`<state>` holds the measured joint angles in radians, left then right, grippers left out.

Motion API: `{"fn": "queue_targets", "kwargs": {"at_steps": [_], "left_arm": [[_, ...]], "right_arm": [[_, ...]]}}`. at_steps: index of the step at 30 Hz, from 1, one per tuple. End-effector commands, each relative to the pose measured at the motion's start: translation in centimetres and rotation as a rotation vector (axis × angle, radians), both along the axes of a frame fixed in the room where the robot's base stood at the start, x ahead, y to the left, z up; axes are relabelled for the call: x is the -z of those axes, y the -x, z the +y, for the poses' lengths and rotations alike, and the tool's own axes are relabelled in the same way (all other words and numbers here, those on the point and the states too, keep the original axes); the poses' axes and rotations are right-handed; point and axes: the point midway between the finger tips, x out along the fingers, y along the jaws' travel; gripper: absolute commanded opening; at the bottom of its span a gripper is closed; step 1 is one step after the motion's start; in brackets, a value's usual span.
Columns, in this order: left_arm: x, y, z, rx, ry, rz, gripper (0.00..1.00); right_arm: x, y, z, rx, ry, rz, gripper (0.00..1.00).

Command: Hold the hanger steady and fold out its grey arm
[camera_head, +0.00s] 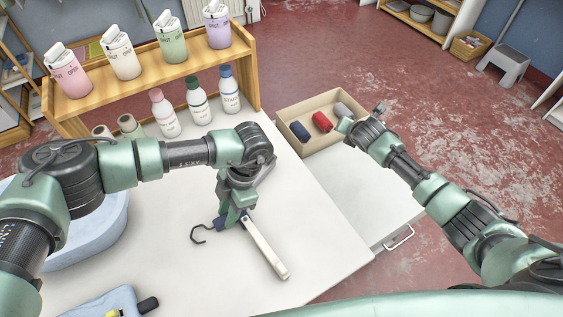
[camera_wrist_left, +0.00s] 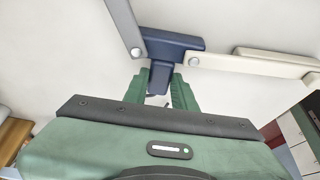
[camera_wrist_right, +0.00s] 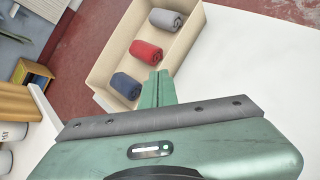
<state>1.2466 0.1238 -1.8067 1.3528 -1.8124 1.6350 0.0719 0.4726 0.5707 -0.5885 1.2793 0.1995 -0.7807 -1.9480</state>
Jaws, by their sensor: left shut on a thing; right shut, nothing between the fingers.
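The hanger has a navy hub (camera_wrist_left: 165,58), a dark hook (camera_head: 202,236), a cream arm (camera_head: 264,246) and a grey arm (camera_wrist_left: 124,24). My left gripper (camera_wrist_left: 160,88) is shut on the hub's stem, just above the white table. In the left wrist view the cream arm runs right from its rivet, and the grey arm runs up and left from its own rivet, at an angle to the hub. In the head view my left gripper hides the grey arm. My right gripper (camera_wrist_right: 157,82) is shut and empty, near the beige box, away from the hanger.
A beige box (camera_head: 284,118) holds blue, red and grey rolls. A wooden shelf (camera_head: 100,93) with several bottles stands at the back left of the white table (camera_head: 330,262). A blue basin (camera_head: 105,232) is at the left. The table right of the hanger is clear.

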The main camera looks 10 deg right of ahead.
Motion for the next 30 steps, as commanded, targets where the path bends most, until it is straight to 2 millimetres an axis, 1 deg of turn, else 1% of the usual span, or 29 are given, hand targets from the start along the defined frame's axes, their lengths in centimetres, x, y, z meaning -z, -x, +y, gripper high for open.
{"fn": "queue_targets", "kwargs": {"at_steps": [1, 2, 5, 8, 9, 11, 12, 15, 18, 21, 23, 26, 30], "left_arm": [[0.1, 0.1, 0.0, 0.001, -0.001, 0.002, 0.00], [0.0, 0.1, 0.0, 0.001, -0.001, 0.002, 0.00], [0.0, 0.1, 0.0, 0.001, -0.001, 0.002, 0.00], [0.0, 0.1, 0.0, 0.001, -0.001, 0.002, 0.00], [0.0, 0.1, 0.0, 0.001, -0.001, 0.002, 0.00], [0.0, 0.1, 0.0, 0.001, -0.001, 0.002, 0.00], [0.0, 0.1, 0.0, 0.001, -0.001, 0.002, 0.00], [0.0, 0.1, 0.0, 0.000, -0.001, 0.001, 0.00], [0.0, 0.0, 0.0, 0.000, -0.001, 0.001, 0.00], [0.0, 0.0, 0.0, 0.000, -0.001, 0.001, 0.00], [0.0, 0.0, 0.0, 0.000, -0.001, 0.001, 0.00], [0.0, 0.0, 0.0, 0.000, -0.001, 0.001, 0.00], [0.0, 0.0, 0.0, 0.000, -0.001, 0.001, 0.00]], "right_arm": [[-0.2, 1.3, -0.5, -0.078, 0.059, -0.074, 0.00], [-0.6, 1.9, -0.4, -0.130, 0.092, -0.122, 0.00], [-2.3, 4.6, 1.4, -0.337, 0.185, -0.267, 0.00], [-3.9, 8.4, 4.7, -0.567, 0.249, -0.380, 0.00], [-4.4, 10.1, 6.3, -0.659, 0.265, -0.417, 0.00], [-4.9, 12.8, 8.6, -0.789, 0.279, -0.462, 0.00], [-5.2, 14.6, 10.0, -0.867, 0.284, -0.487, 0.00], [-5.8, 18.2, 12.7, -1.021, 0.283, -0.531, 0.00], [-6.1, 20.3, 14.2, -1.107, 0.279, -0.553, 0.00], [-6.1, 21.1, 15.0, -1.143, 0.275, -0.563, 0.00], [-6.0, 21.0, 15.3, -1.148, 0.275, -0.566, 0.00], [-5.8, 20.1, 16.0, -1.147, 0.276, -0.568, 0.00], [-5.1, 18.4, 17.5, -1.146, 0.276, -0.568, 0.00]]}}
